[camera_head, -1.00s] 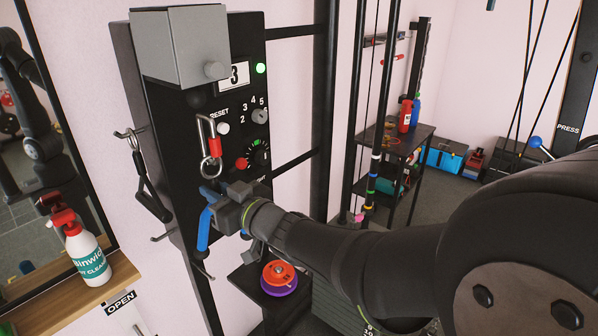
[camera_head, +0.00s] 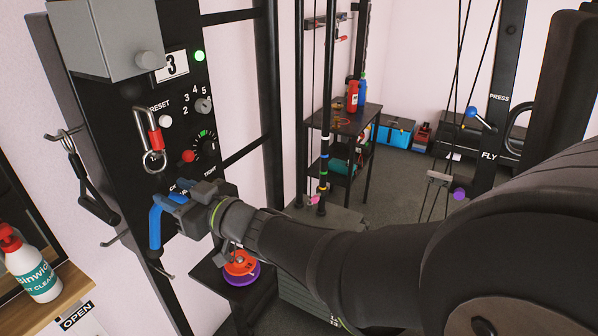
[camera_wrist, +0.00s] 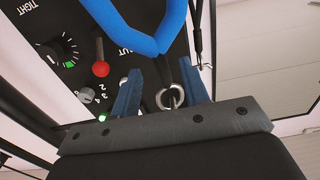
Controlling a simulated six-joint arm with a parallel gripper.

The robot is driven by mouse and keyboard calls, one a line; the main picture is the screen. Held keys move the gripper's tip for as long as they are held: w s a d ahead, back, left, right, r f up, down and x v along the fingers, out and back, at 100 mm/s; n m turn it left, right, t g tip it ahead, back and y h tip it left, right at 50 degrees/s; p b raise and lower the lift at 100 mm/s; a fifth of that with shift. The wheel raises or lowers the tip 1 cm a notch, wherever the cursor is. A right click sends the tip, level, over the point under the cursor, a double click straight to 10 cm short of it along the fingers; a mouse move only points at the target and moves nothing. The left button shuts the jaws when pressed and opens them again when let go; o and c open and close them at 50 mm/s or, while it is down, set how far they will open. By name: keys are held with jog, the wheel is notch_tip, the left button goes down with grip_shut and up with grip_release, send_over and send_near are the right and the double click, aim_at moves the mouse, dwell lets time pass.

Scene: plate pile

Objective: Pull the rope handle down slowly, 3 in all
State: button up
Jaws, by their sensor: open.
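The blue rope handle (camera_head: 155,228) hangs low in front of the black machine panel. In the wrist view it is a bent blue shape (camera_wrist: 148,45) just past my fingertips, partly cut by the top edge. My gripper (camera_head: 178,202) is open at the rope's upper part; its two blue fingers also show in the wrist view (camera_wrist: 160,85), apart with nothing clearly clamped. A carabiner (camera_head: 153,128) with a red sleeve and a metal ring (camera_wrist: 172,97) hangs just above. Whether rope and ring are linked is unclear. The counter (camera_head: 173,66) reads 3.
A green light (camera_head: 199,56), numbered dial and red knob (camera_head: 188,156) sit on the panel. A black handle (camera_head: 95,195) hangs on a hook at left. Below my gripper is a small shelf with an orange and purple disc (camera_head: 241,265). A spray bottle (camera_head: 32,265) stands at left.

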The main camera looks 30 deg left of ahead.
aim_at(167, 189)
jog(key=d, duration=1.3)
jog(key=shift+d, duration=0.25)
jog(key=shift+a, duration=0.15)
jog(key=a, duration=1.6)
jog(key=shift+a, duration=0.2)
